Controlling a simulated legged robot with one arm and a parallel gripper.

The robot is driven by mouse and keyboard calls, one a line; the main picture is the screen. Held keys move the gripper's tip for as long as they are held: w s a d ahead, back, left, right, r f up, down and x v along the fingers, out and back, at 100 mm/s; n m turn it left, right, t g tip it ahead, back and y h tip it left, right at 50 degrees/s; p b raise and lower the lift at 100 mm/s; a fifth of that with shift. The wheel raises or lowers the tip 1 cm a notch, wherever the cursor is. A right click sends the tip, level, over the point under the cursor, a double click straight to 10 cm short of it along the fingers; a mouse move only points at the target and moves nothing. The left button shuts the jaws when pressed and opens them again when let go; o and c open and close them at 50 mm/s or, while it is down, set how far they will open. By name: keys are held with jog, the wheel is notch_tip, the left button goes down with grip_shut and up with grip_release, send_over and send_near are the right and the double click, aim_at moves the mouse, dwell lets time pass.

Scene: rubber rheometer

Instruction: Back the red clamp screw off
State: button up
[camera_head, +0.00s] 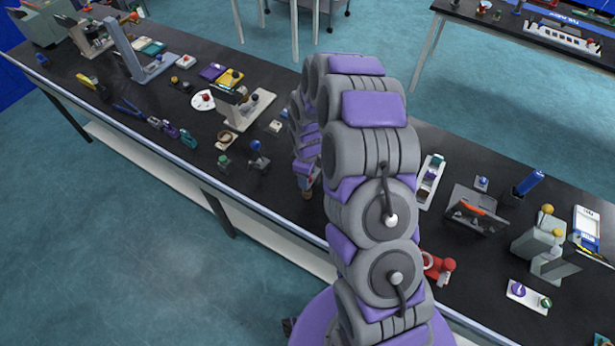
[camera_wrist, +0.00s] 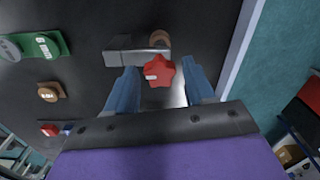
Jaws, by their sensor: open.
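The red clamp screw (camera_wrist: 160,72) shows in the wrist view as a lobed red knob with a small white mark. It sits in front of a grey metal clamp block (camera_wrist: 124,50). My gripper (camera_wrist: 158,69) is open, with one blue finger on each side of the knob.
In the wrist view a round tan piece (camera_wrist: 159,39) is just beyond the block, and the bench edge (camera_wrist: 238,50) runs close on the right. Green (camera_wrist: 48,45) and brown (camera_wrist: 50,92) items lie to the left. In the head view a red device (camera_head: 437,267) stands right of my arm.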

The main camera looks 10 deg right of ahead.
jog(key=m, duration=0.4)
jog(key=shift+m+b, duration=0.3)
jog(key=m, duration=0.3)
jog(key=c, duration=0.9)
jog(key=n, duration=0.4)
jog(key=shift+n, duration=0.6)
jog(key=n+p, duration=0.1)
jog(key=n, duration=0.2)
jog(key=shift+n, duration=0.3)
